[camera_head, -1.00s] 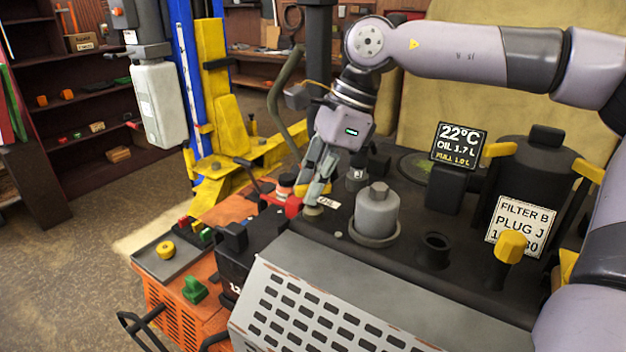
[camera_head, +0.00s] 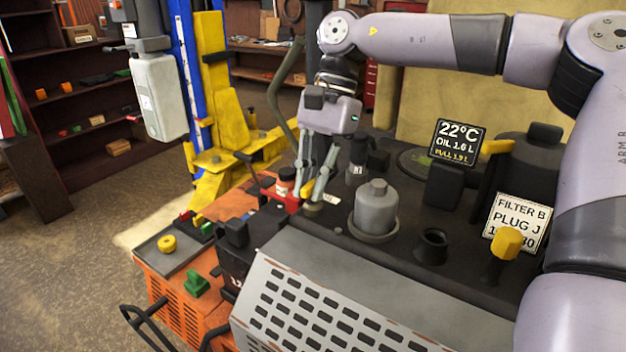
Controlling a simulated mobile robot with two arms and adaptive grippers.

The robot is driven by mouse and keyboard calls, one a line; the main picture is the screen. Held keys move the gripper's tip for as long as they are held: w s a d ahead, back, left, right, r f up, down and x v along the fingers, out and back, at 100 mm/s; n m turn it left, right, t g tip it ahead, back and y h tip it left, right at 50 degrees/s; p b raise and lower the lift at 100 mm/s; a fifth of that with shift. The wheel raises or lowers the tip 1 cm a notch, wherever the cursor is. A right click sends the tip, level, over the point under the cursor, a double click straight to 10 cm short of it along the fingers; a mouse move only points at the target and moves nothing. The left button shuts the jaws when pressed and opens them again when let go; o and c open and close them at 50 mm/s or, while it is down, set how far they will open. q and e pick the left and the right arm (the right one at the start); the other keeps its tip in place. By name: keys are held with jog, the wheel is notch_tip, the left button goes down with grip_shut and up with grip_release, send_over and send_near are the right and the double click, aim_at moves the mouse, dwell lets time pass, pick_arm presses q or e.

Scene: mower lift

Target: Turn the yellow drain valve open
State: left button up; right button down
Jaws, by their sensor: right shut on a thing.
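The yellow drain valve (camera_head: 307,188) shows as a small yellow piece at the far left part of the dark engine deck, partly hidden by my fingers. My right gripper (camera_head: 313,194) reaches down from above, its two fingers shut on the yellow valve. The base under the valve is mostly covered by the fingertips. A red part and a small white tag (camera_head: 332,198) lie beside it. A display (camera_head: 458,144) on the deck reads 22°C and OIL 1.6 L. My left gripper is not in view.
A grey cylindrical filter (camera_head: 376,208) stands right of the gripper. A yellow-capped plug (camera_head: 506,243) and a FILTER B sign (camera_head: 517,222) are at right. The yellow and blue lift post (camera_head: 211,90) stands behind left. A grey tray (camera_head: 160,256) holds a yellow cap.

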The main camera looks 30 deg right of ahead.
dwell(0.5)
jog(key=c, duration=1.7)
grip_release()
jog(key=shift+o, duration=0.2)
jog(key=v, duration=1.2)
jog(key=shift+w, duration=0.2)
